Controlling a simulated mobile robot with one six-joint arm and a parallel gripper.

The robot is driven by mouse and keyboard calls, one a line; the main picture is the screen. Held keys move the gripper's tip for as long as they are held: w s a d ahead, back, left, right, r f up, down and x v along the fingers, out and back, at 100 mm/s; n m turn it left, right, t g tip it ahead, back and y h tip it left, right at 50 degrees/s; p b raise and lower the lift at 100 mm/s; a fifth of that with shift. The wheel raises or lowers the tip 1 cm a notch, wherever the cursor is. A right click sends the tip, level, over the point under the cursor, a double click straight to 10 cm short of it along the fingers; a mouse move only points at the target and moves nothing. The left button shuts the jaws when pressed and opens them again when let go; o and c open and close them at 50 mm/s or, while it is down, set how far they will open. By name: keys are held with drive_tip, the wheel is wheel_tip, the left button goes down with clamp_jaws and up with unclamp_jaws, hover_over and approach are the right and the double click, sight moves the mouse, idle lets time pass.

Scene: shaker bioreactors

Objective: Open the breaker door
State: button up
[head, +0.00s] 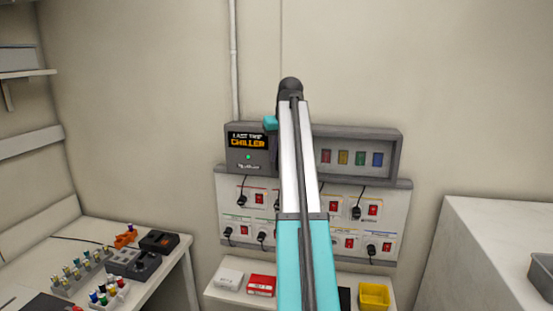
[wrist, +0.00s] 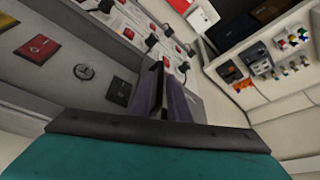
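The breaker box (head: 391,153) is a grey wall-mounted housing. Its right part shows a row of red, yellow, green and blue switches inside a raised frame. I cannot tell whether a clear door covers them. A dark display (head: 248,142) reading "LAST TRIP CHILLER" is on its left. My arm crosses the middle of the box and hides part of it. My gripper (wrist: 163,75) shows in the wrist view as two dark fingers close together, with nothing clearly between them. The gap is unclear.
Below the box is a socket panel (head: 229,211) with red switches and black plugs. A shelf below it carries a yellow bin (head: 374,296) and a red box (head: 261,285). A bench (head: 172,275) with vials and devices is left; a white counter (head: 482,240) is right.

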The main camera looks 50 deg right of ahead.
drive_tip(key=shift+x, duration=1.15)
clamp_jaws()
idle(0.7)
